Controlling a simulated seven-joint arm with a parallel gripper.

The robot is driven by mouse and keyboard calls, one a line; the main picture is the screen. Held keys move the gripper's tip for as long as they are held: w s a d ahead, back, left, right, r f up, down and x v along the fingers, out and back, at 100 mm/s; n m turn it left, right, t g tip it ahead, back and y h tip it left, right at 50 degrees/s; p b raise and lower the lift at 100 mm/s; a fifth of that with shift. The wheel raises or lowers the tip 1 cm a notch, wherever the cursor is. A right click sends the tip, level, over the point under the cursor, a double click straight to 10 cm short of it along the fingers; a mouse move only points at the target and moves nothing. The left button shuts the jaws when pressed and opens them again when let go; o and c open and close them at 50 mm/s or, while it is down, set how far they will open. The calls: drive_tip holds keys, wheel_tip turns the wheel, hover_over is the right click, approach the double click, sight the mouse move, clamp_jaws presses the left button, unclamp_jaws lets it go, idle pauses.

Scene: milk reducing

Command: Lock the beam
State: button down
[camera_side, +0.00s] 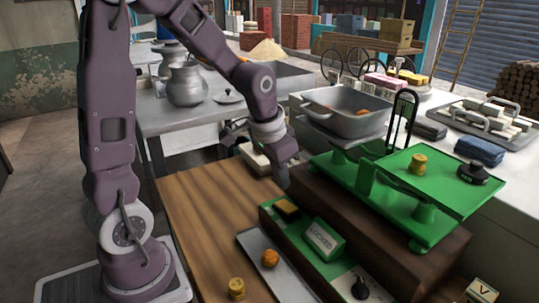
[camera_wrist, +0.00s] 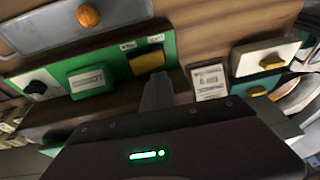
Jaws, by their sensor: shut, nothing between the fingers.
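A green beam scale (camera_side: 408,195) stands on a dark wooden base at the right in the side view. Its left side carries a grey pan (camera_side: 345,112) with orange pieces in it. Its right green plate holds a brass weight (camera_side: 418,163) and a black weight (camera_side: 472,172). A green panel at the base's front bears a yellow block (camera_side: 286,206), a labelled green box (camera_side: 323,240) and a black knob (camera_side: 360,288). My gripper (camera_side: 284,182) is shut and empty, just behind the yellow block. In the wrist view, my gripper (camera_wrist: 157,85) points near the yellow block (camera_wrist: 147,62); contact cannot be told.
A grey tray (camera_side: 254,246) with an orange ball (camera_side: 270,258) lies on the wooden table before the panel. A brass weight (camera_side: 236,288) stands beside it. A white card (camera_wrist: 208,82) and a white box with a yellow piece (camera_wrist: 266,57) are right of my gripper in the wrist view.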

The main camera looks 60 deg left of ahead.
drive_tip(key=s+a+r, duration=0.3)
drive_tip(key=r, duration=0.6)
drive_tip(key=shift+w+a, duration=0.1)
drive_tip(key=s+d+t, duration=0.2)
drive_tip(key=s+d, duration=0.9)
drive_tip(key=s, duration=0.4)
drive_tip(key=shift+s+d+r+h, duration=0.15)
drive_tip(key=shift+d+r+h, duration=0.15)
drive_tip(key=shift+h, duration=0.1)
